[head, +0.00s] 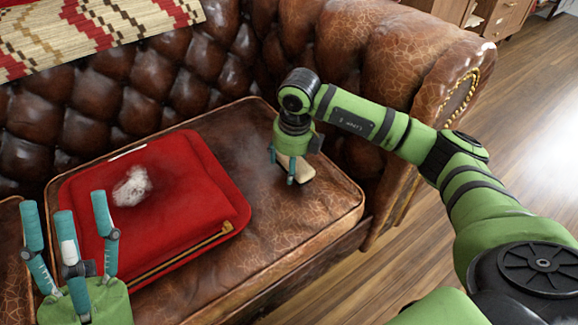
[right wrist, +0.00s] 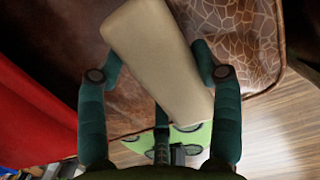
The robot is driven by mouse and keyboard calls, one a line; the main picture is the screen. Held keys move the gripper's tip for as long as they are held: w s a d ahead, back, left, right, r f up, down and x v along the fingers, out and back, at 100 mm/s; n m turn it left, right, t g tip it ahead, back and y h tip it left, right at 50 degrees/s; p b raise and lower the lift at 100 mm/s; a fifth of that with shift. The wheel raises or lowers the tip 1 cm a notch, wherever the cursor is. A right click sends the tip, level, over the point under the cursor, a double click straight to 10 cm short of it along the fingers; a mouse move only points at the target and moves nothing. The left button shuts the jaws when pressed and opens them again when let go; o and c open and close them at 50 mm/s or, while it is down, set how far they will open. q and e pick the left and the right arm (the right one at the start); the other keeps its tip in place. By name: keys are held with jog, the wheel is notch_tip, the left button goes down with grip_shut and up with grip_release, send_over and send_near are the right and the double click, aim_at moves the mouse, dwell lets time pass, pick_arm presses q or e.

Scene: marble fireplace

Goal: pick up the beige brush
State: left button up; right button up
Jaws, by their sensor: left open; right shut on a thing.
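The beige brush (head: 301,172) is at the right part of the leather sofa seat, under my right gripper (head: 291,167). In the right wrist view the brush (right wrist: 155,55) is a plain beige block lying at a slant between the teal fingers of my right gripper (right wrist: 155,72). The fingers are shut on it, one on each side. I cannot tell whether the brush touches the seat; its lower end is partly hidden by the fingers. My left gripper (head: 66,215) is open and empty at the lower left, fingers pointing up in front of the red bag.
A red bag (head: 190,165) with a gold zip lies on the brown leather seat (head: 270,240), with a white fluffy thing (head: 132,187) on top. The tufted backrest (head: 150,85) and rolled armrest (head: 400,60) bound the seat. Wooden floor (head: 400,260) is clear at right.

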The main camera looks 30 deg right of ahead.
aim_at(298, 165)
jog(key=s+r, duration=0.1)
jog(key=s+d+r+p, duration=0.1)
jog(key=r, duration=0.1)
jog(key=shift+s+d, duration=0.15)
jog(key=shift+s, duration=0.2)
jog(key=shift+s+d+r+p, duration=0.15)
jog(key=shift+s+d+r, duration=0.15)
jog(key=shift+s, duration=0.2)
jog(key=shift+s+d+r+p, duration=0.15)
jog(key=shift+s+r, duration=0.2)
jog(key=shift+s, duration=0.1)
pick_arm(q)
jog(key=w+f+n+g+y+p, duration=0.1)
jog(key=w+f+n+g+y, duration=0.1)
jog(key=w+f+g+y, duration=0.3)
notch_tip(298, 165, down, 4)
jog(key=w+y, duration=0.1)
jog(key=w, duration=0.1)
jog(key=shift+w+a+g+y, duration=0.25)
jog(key=shift+w+g+y, duration=0.05)
jog(key=shift+w+g, duration=0.1)
pick_arm(e)
jog(key=s+d+r, duration=0.2)
jog(key=s+r, duration=0.1)
jog(key=s, duration=0.3)
jog(key=shift+d+r, duration=0.25)
jog(key=shift+r, duration=0.05)
jog(key=shift+o, duration=0.9)
